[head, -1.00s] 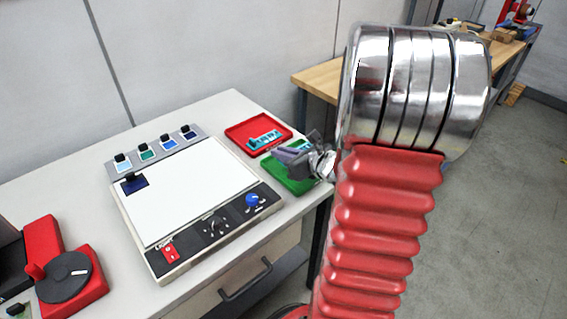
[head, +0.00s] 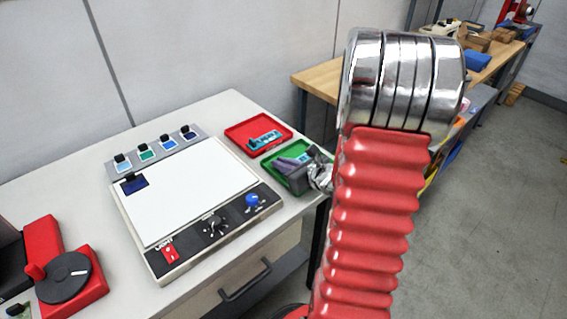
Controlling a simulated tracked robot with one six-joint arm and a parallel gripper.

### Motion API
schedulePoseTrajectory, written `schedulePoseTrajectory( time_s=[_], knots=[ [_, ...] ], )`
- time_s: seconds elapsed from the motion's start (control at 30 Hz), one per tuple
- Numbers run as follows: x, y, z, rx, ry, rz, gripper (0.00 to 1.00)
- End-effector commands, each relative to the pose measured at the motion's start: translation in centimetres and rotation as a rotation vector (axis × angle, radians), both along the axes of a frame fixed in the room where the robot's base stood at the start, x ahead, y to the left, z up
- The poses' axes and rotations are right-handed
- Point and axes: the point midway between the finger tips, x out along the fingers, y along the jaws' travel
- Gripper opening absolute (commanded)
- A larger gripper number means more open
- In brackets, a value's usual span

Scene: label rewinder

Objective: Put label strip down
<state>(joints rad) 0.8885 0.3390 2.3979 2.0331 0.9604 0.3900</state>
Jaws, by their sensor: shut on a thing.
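My gripper (head: 300,162) is at the green tray (head: 273,170), on the right end of the white table. Its grey fingers reach over the tray from the right and cover much of its inside. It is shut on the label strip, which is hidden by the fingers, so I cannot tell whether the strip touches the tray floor. The red tray (head: 234,133) stands just behind the green one and holds a teal strip (head: 264,141) with a black tab.
A machine with a white top plate (head: 190,195) and a blue knob (head: 254,201) stands left of the trays. Several coloured labels with black tabs lie in a grey rack (head: 113,173) behind it. A red device with a black dial (head: 62,279) is at lower left.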

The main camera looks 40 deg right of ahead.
Motion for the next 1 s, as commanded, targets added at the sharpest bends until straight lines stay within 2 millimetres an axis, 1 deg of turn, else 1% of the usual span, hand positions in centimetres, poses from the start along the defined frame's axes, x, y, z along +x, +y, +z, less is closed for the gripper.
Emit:
schedulePoseTrajectory(
  time_s=[0.07, 0.1, 0.37, 0.7, 0.87, 1.0],
  knots=[
    [0.0, 0.0, -0.1, 0.000, 0.000, 0.001, 0.00],
    [0.0, 0.0, -0.2, 0.000, 0.001, 0.001, 0.10],
    [0.0, 0.0, -0.1, 0.000, 0.000, 0.001, 0.28],
    [0.0, 0.0, 0.1, -0.001, -0.001, 0.000, 0.28],
    [-1.2, -0.1, 0.6, -0.002, 0.000, -0.001, 0.28],
    [-3.0, -0.2, 1.3, -0.001, -0.001, -0.004, 0.28]
  ],
)
